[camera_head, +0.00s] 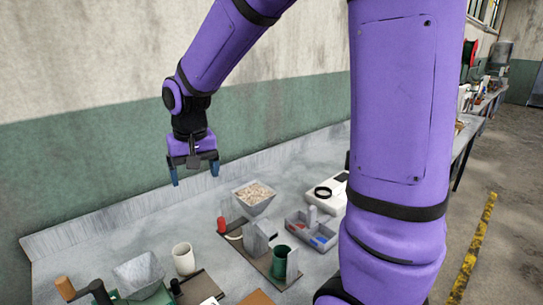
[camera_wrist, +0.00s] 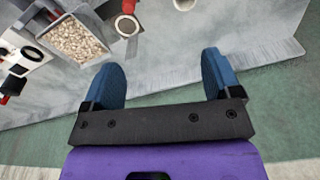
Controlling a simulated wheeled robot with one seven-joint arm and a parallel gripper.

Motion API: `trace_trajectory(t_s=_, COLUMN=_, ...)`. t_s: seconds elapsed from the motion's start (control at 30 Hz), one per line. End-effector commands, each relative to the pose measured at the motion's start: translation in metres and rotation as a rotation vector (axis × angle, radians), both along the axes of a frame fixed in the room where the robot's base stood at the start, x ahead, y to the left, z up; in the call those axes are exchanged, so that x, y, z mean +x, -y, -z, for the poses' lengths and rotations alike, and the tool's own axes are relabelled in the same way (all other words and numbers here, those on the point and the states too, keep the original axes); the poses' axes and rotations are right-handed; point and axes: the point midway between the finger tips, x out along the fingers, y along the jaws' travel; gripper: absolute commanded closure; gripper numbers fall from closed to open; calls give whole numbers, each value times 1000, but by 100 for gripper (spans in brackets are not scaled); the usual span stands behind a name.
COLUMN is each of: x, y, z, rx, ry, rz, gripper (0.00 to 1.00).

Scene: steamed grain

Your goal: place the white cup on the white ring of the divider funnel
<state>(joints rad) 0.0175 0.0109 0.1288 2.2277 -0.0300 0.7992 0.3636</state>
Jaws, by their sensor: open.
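The white cup (camera_head: 183,258) stands upright on the bench. Part of a pale round rim, probably the cup (camera_wrist: 183,4), shows at the top edge of the wrist view. The divider funnel (camera_head: 254,208) is a grey square hopper filled with pale grain; it also shows at the upper left in the wrist view (camera_wrist: 75,40). A white ring (camera_head: 234,234) lies low beside a red part, left of and below the hopper; it also shows in the wrist view (camera_wrist: 127,25). My gripper (camera_head: 195,174) is open and empty, high above the bench, apart from the cup and ring.
A divided tray (camera_head: 313,232) and a white device with a black ring (camera_head: 323,192) stand to the right. A green cup (camera_head: 280,262) is near the middle. A mill with a grey hopper (camera_head: 139,272) stands at front left. The back-left bench is clear.

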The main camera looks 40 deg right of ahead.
Motion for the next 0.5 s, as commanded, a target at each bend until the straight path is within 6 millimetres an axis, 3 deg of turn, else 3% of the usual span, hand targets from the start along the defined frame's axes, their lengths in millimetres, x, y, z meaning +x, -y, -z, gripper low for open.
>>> trace_trajectory(t_s=0.03, x=-12, y=3, z=-14, rx=-5, ry=28, rz=-11, gripper=16)
trace_trajectory(t_s=0.2, x=-54, y=13, z=-49, rx=-18, ry=98, rz=-55, gripper=16)
trace_trajectory(t_s=0.5, x=-132, y=29, z=-88, rx=-38, ry=223, rz=-135, gripper=16)
